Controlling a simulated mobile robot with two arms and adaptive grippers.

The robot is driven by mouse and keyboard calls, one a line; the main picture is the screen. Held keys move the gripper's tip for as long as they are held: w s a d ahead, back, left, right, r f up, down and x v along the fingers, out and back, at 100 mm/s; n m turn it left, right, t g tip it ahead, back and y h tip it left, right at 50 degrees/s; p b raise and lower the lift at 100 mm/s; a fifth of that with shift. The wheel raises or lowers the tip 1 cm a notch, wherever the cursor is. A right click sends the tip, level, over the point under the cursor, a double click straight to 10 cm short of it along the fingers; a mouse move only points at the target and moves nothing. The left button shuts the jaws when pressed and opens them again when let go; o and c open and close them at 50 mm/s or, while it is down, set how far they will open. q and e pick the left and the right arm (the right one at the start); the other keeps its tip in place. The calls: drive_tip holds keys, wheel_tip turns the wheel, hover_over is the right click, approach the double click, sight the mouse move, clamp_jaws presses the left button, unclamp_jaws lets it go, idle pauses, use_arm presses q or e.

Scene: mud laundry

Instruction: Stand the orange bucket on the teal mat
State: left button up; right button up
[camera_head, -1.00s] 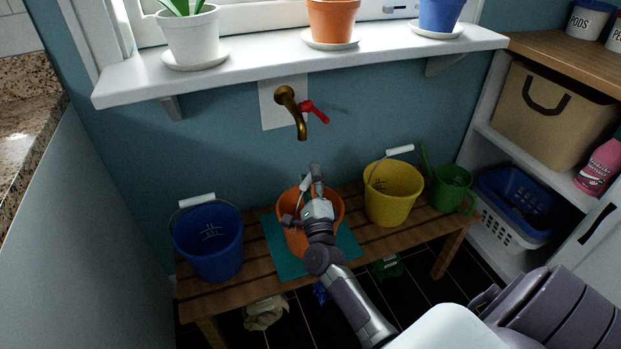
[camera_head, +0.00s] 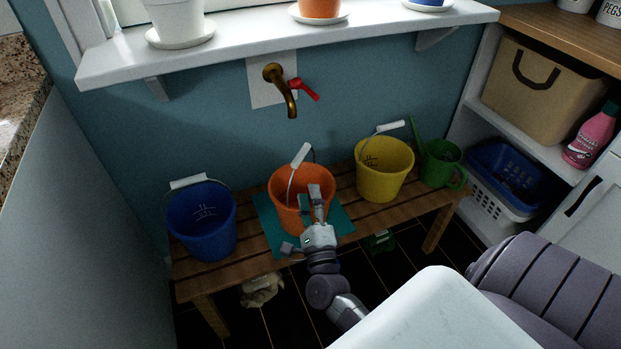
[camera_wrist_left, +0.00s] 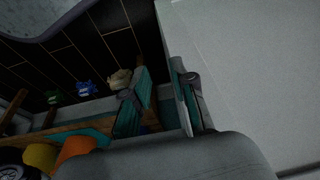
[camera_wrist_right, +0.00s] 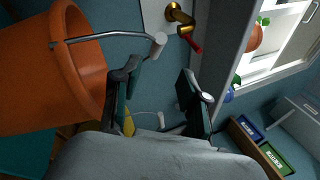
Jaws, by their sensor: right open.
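The orange bucket (camera_head: 290,187) stands upright on the teal mat (camera_head: 268,222) on the slatted bench. Its wire handle with a white grip (camera_head: 301,155) is raised. My right gripper (camera_head: 302,220) is open and empty at the bucket's front, hiding part of its lower side. In the right wrist view the bucket (camera_wrist_right: 75,75) lies left of the open fingers (camera_wrist_right: 160,88), outside them, and the white grip (camera_wrist_right: 158,44) shows beyond them. My left gripper shows only in the left wrist view, fingers (camera_wrist_left: 158,103) apart and empty, away from the bucket (camera_wrist_left: 75,149).
On the bench (camera_head: 335,245), a blue bucket (camera_head: 203,225) stands left of the mat; a yellow bucket (camera_head: 381,175) and a green watering can (camera_head: 440,165) stand right. A brass tap (camera_head: 283,90) and white windowsill (camera_head: 290,42) overhang. A shelf unit (camera_head: 545,160) is at right.

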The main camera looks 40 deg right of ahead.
drive_tip(key=s+a+f+n+g+y, duration=0.25)
drive_tip(key=a+n+y, duration=0.4)
drive_tip(key=n, duration=0.35)
drive_tip(key=s+a+f+n+g+y, duration=0.2)
drive_tip(key=a+n+g+y, duration=0.3)
drive_tip(key=a+n, duration=0.4)
drive_tip(key=s+d+f+n+g+h, duration=0.1)
drive_tip(key=s+n+g, duration=0.3)
drive_tip(key=s, duration=0.4)
drive_tip(key=s+d+f+n+g+h, duration=0.1)
drive_tip(key=s+d+f+n+g, duration=0.1)
drive_tip(key=s+n, duration=0.5)
drive_tip(key=s+d+g, duration=0.1)
drive_tip(key=s+g, duration=0.1)
drive_tip(key=shift+s+d+f, duration=0.15)
drive_tip(key=shift+s, duration=0.15)
drive_tip(key=shift+g, duration=0.25)
